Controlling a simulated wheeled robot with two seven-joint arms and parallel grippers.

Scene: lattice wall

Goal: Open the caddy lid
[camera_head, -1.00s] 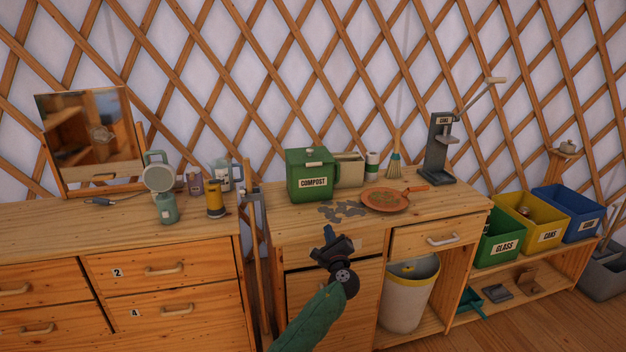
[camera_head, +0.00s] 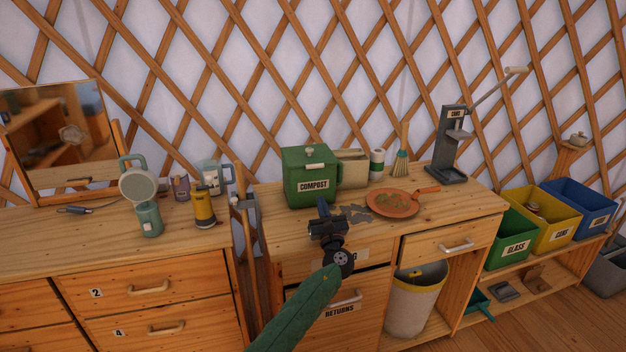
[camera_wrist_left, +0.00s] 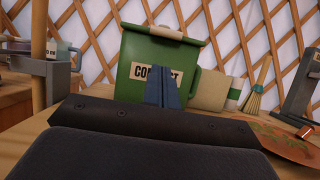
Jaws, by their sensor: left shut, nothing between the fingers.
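The compost caddy (camera_head: 309,192) is a green box with a "COMPOST" label, standing on the wooden bench (camera_head: 276,226). Its green lid (camera_head: 305,157) lies closed on top, with a pale handle (camera_head: 317,148) on it. My left gripper (camera_head: 322,206) is shut and empty in front of the caddy, lower than the lid. In the left wrist view the shut fingers (camera_wrist_left: 168,88) overlap the label of the caddy (camera_wrist_left: 132,52). I cannot tell whether they touch it. My right gripper is not in view.
Right of the caddy are a beige box (camera_head: 353,168), a white-and-green roll (camera_head: 377,165), a brush (camera_head: 401,155) and an orange plate (camera_head: 394,204). A grey can press (camera_head: 453,145) stands farther right.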

